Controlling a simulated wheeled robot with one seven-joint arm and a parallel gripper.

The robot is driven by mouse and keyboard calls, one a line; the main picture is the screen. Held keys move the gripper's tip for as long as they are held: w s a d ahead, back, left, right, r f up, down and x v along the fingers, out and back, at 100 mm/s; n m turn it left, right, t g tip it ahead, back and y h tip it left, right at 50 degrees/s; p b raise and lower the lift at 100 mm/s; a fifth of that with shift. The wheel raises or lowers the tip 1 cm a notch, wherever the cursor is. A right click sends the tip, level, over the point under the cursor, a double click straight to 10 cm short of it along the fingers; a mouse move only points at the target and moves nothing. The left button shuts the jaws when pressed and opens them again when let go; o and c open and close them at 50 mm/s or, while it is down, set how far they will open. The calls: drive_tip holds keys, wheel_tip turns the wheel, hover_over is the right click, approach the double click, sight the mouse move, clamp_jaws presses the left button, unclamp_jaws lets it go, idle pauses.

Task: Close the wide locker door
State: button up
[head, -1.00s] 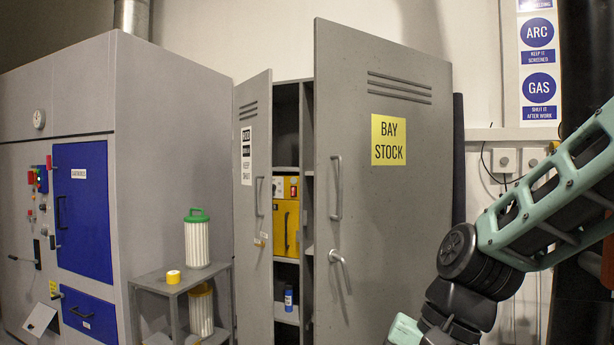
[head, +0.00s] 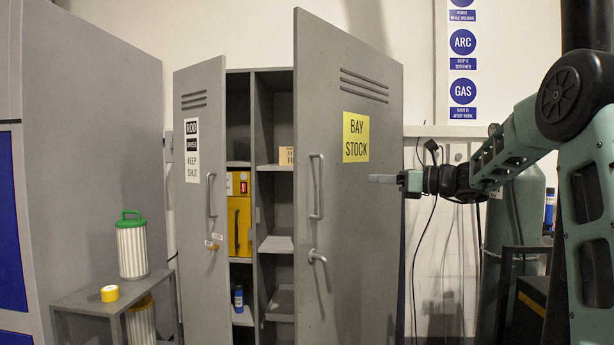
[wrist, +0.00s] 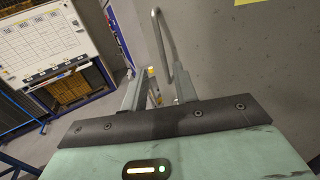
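The wide locker door (head: 345,230), grey with a yellow BAY STOCK sign (head: 356,137), stands swung open, with part of the locker's shelves showing to its left. It has a bar handle (head: 317,187) and a lower lever handle (head: 319,262). In the wrist view the door face (wrist: 235,60) fills the right side and a curved handle (wrist: 160,45) shows just beyond the fingers. My gripper (head: 375,179) points left in front of the door, right of the bar handle. In the wrist view my gripper (wrist: 158,90) has its fingers apart with nothing clearly held.
The narrow locker door (head: 203,230) also stands open on the left. A yellow case (head: 239,225) and a blue bottle (head: 238,299) sit on the locker shelves. A grey side table (head: 90,297) holds a green-topped canister (head: 131,250) and yellow tape (head: 110,293).

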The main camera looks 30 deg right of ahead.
drive_tip(key=p+x, duration=0.4)
drive_tip(key=x, duration=1.3)
clamp_jaws()
